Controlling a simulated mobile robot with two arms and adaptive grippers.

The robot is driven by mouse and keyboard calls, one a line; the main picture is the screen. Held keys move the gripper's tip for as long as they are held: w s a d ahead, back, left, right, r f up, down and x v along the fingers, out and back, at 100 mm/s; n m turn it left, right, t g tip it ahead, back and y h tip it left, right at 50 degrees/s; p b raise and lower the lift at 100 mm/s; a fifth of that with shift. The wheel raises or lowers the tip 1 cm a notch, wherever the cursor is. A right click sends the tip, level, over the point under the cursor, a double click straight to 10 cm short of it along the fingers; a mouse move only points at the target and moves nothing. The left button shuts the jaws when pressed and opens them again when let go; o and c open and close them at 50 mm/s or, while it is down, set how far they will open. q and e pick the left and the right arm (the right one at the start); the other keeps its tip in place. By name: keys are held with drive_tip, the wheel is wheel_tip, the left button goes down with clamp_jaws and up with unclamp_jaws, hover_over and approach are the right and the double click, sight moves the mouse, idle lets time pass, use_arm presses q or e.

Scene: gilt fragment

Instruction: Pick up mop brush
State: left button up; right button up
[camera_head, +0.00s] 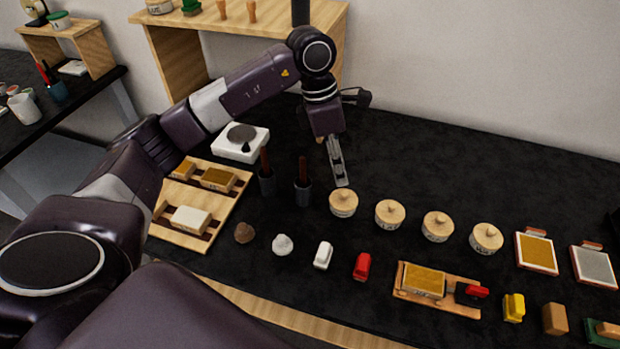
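Two dark cups stand on the black table, each with a brown handle upright in it: a left handle (265,160) and a right handle (303,170). These look like brushes standing handle-up; I cannot tell which is the mop brush, and their lower ends are hidden in the cups. My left gripper (340,180) points down just right of the right cup, above the row of lidded pots. It appears apart from both handles. Its fingers are seen nearly edge-on, so their opening is unclear, and no held object shows. My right gripper is not in view.
Several round wooden-lidded pots (390,213) stand in a row to the right. A wooden rack (160,235) with blocks and a white scale-like device (226,150) lie left. Small items, including a red one (362,266), line the front. The back right of the table is clear.

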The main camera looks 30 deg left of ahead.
sight(303, 170)
use_arm(q)
drive_tip(key=a+y, duration=0.1)
drive_tip(key=a, duration=0.1)
drive_tip(key=a+y, duration=0.1)
drive_tip(key=a, duration=0.2)
drive_tip(key=a+y, duration=0.1)
drive_tip(key=a, duration=0.2)
drive_tip(key=shift+a+r+n+g, duration=0.2)
drive_tip(key=shift+r+n+g, duration=0.1)
drive_tip(key=shift+r+n, duration=0.1)
drive_tip(key=f+p, duration=0.1)
drive_tip(key=f, duration=0.1)
drive_tip(key=f+p, duration=0.1)
drive_tip(key=f, duration=0.1)
drive_tip(key=f+p, duration=0.1)
drive_tip(key=f, duration=0.1)
drive_tip(key=shift+s+a+f, duration=0.1)
drive_tip(key=shift+s+a, duration=0.1)
drive_tip(key=shift+a, duration=0.15)
drive_tip(key=shift+f, duration=0.45)
clamp_jaws()
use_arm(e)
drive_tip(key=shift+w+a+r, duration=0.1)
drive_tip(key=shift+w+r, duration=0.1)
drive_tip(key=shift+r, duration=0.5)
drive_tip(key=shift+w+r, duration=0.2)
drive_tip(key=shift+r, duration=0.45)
